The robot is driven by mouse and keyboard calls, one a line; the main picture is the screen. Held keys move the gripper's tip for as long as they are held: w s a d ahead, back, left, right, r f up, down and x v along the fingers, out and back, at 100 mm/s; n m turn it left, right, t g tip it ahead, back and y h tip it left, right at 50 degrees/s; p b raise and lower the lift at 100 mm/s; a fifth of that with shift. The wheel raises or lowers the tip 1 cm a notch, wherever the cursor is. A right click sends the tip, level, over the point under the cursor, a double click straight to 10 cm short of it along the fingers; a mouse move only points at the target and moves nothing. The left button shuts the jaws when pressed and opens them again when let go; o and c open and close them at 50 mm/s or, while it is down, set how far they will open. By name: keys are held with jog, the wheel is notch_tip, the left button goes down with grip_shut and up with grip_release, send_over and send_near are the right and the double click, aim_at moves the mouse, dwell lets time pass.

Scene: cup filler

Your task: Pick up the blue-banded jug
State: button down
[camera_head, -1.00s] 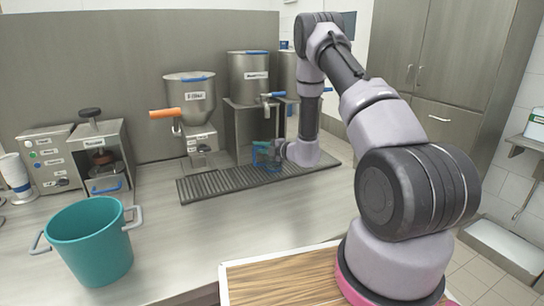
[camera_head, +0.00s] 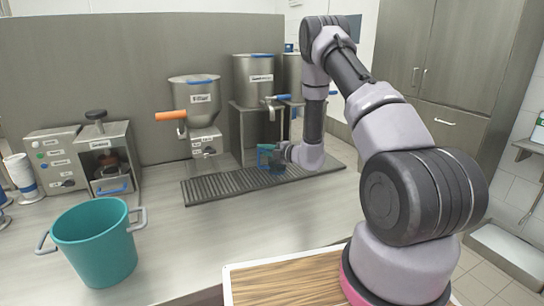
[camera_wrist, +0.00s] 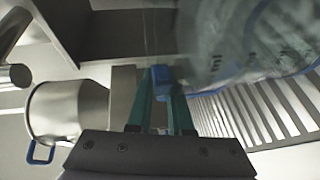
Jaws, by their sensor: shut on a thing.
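The blue-banded jug (camera_wrist: 245,50) is clear, with a blue band and some dark print, and fills the upper right of the wrist view, partly cut off. My gripper (camera_wrist: 160,82) has its two teal fingers shut on the jug's blue handle piece. In the head view the jug (camera_head: 264,154) is small and partly hidden by my gripper (camera_head: 277,157). It is at the slatted drip tray (camera_head: 212,190), in front of the middle steel dispenser (camera_head: 253,80). I cannot tell whether its base touches the tray.
A steel hopper (camera_head: 195,95) with an orange handle stands left of the jug. A teal bucket (camera_head: 95,245) stands at the front left, near a control box (camera_head: 55,160) and stacked cups (camera_head: 20,175). The counter between bucket and tray is clear.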

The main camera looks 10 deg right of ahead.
jog(key=shift+r, duration=0.1)
jog(key=shift+s+r, duration=0.2)
jog(key=shift+r, duration=0.3)
notch_tip(320, 180, up, 6)
jog(key=s+d, duration=0.2)
jog(key=s, duration=0.7)
jog(key=s+d, duration=0.2)
jog(key=s, duration=0.8)
jog(key=shift+s, duration=0.15)
jog(key=shift+a+f, duration=0.1)
jog(key=shift+a, duration=0.05)
